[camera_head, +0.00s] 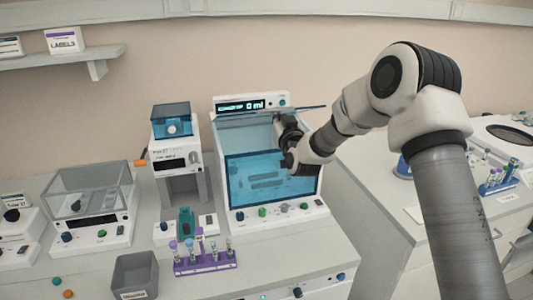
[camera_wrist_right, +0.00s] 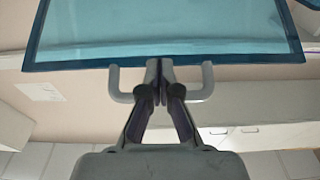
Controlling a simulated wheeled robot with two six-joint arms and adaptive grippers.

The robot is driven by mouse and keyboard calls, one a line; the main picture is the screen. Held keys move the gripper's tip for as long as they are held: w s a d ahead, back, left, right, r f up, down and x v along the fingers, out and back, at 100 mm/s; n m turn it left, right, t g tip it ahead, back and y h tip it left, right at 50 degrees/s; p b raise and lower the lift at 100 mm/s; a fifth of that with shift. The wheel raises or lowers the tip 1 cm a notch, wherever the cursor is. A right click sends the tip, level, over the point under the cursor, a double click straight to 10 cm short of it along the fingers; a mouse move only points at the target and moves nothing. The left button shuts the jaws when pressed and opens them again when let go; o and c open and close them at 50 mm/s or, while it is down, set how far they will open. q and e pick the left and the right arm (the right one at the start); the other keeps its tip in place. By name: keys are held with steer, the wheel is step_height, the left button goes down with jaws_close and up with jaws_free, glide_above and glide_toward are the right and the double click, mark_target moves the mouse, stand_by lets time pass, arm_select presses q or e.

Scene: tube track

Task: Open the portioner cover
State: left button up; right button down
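The portioner (camera_head: 222,150) is the white machine with a lit "0 ml" display, in the middle of the head view. A blue see-through panel covers its lower front. A thin blue edge, seemingly the cover (camera_head: 312,107), juts out below the display. In the right wrist view the blue cover (camera_wrist_right: 160,30) has a dark frame and a grey U-shaped handle (camera_wrist_right: 205,88). My right gripper (camera_wrist_right: 160,72) has its fingers together between the handle's two ends, seemingly around its bar. In the head view my right gripper (camera_head: 279,120) is at the machine's upper front. My left gripper is out of view.
A purple tube rack (camera_head: 205,265) and a grey bin (camera_head: 135,272) stand in front. A small device with a blue top (camera_head: 172,125) is close on the left. A clear-lidded box (camera_head: 90,190) stands farther left. The right counter carries more tubes (camera_head: 497,180).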

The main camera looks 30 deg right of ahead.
steer(key=shift+w+d+r, duration=0.15)
steer(key=shift+w+r, duration=0.35)
steer(key=shift+w, duration=0.15)
steer(key=x, duration=0.4)
steer(key=shift+f, duration=0.35)
steer(key=shift+w+d+r, duration=0.1)
steer(key=shift+w+r, duration=0.35)
steer(key=shift+w, duration=0.05)
steer(key=shift+w+f, duration=0.1)
steer(key=shift+w, duration=0.05)
steer(key=shift+f+x, duration=0.15)
steer(key=shift+x, duration=0.8)
steer(key=shift+f+x, duration=0.15)
steer(key=shift+x, duration=0.75)
steer(key=shift+f+x, duration=0.15)
steer(key=shift+x, duration=0.9)
steer(key=shift+f+x, duration=0.15)
steer(key=shift+x, duration=0.9)
steer(key=shift+d, duration=0.15)
